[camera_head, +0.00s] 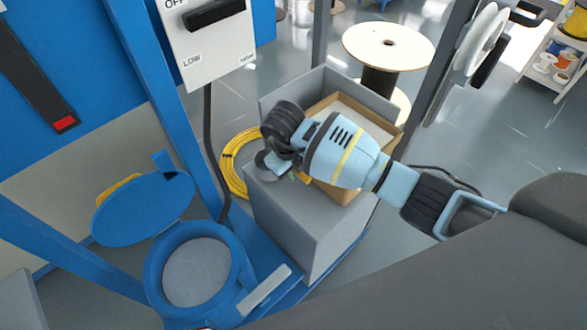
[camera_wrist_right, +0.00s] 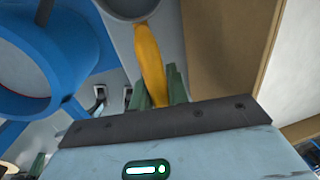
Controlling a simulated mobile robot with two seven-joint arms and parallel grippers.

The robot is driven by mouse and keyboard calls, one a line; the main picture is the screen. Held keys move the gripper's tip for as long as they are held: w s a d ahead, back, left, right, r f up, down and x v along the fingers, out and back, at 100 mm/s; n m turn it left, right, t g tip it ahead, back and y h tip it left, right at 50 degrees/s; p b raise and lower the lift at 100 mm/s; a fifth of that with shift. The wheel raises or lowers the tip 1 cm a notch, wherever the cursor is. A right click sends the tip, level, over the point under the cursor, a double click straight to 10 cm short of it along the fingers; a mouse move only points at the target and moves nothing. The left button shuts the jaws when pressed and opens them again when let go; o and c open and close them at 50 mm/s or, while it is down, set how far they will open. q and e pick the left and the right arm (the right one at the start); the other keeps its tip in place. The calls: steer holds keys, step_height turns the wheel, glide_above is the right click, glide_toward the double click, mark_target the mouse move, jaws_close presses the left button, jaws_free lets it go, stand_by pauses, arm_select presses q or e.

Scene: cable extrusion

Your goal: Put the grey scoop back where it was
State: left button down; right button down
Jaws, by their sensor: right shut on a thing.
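The grey scoop shows as a rounded grey bowl (camera_head: 268,163) at the left side of my right gripper in the head view. In the right wrist view its grey bowl (camera_wrist_right: 128,6) is cut off at the top edge and its yellow handle (camera_wrist_right: 149,58) runs down between the green fingers. My right gripper (camera_wrist_right: 158,88) is shut on the handle; in the head view the gripper (camera_head: 292,175) is above the grey bin, its fingers largely hidden by the wrist. My left gripper is not in view.
A grey bin (camera_head: 300,225) stands under my right arm, with an open cardboard box (camera_head: 398,143) of pale material in it. To its left is a blue round hopper (camera_head: 158,265) with its lid (camera_head: 140,208) open. A yellow cable coil (camera_head: 231,165) and a wooden spool (camera_head: 389,45) stand behind.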

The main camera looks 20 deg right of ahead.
steer(key=shift+f, duration=0.15)
steer(key=c, duration=1.4)
jaws_free()
steer(key=shift+o, duration=0.2)
step_height(320, 180, up, 12)
steer(key=s+a+p, duration=0.1)
steer(key=shift+a, duration=0.35)
steer(key=shift+s, duration=0.1)
